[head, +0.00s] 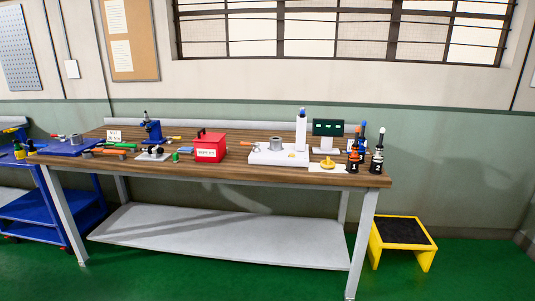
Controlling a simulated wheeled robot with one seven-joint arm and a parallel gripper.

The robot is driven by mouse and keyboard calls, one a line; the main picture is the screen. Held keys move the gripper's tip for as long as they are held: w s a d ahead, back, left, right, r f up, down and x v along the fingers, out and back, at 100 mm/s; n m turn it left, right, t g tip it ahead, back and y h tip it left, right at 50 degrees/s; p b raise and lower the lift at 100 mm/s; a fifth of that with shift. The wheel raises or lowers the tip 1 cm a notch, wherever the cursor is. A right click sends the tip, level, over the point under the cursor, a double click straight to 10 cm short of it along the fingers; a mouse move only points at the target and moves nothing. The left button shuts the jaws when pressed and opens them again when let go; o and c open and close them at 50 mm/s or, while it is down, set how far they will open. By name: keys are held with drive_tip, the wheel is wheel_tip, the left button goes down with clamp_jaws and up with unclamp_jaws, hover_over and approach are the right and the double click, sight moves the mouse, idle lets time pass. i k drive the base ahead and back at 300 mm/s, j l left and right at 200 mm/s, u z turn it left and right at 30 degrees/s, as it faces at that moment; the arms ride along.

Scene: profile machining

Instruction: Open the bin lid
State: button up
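A red box-shaped bin (209,148) with a white label on its front stands on the wooden workbench (230,177), left of its middle. A small dark handle shows at the top left of the bin. Its top looks covered, so the lid appears closed, though the bin is small in the view. The label is too small to read with certainty. My gripper and arm are not in view.
A blue machine (151,131) stands left of the bin, with a small green object (176,157) between. A white tray (267,157) lies to the right. Black numbered holders (376,163) stand at the right end. A yellow step stool (403,240) is on the floor.

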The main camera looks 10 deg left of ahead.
sight(207, 137)
drive_tip(key=i+u, duration=0.25)
drive_tip(key=i, duration=0.45)
drive_tip(key=i+l+u, duration=0.2)
drive_tip(key=i, duration=0.55)
drive_tip(key=i+j+u, duration=0.35)
drive_tip(key=i+j, duration=0.35)
drive_tip(key=i, duration=0.1)
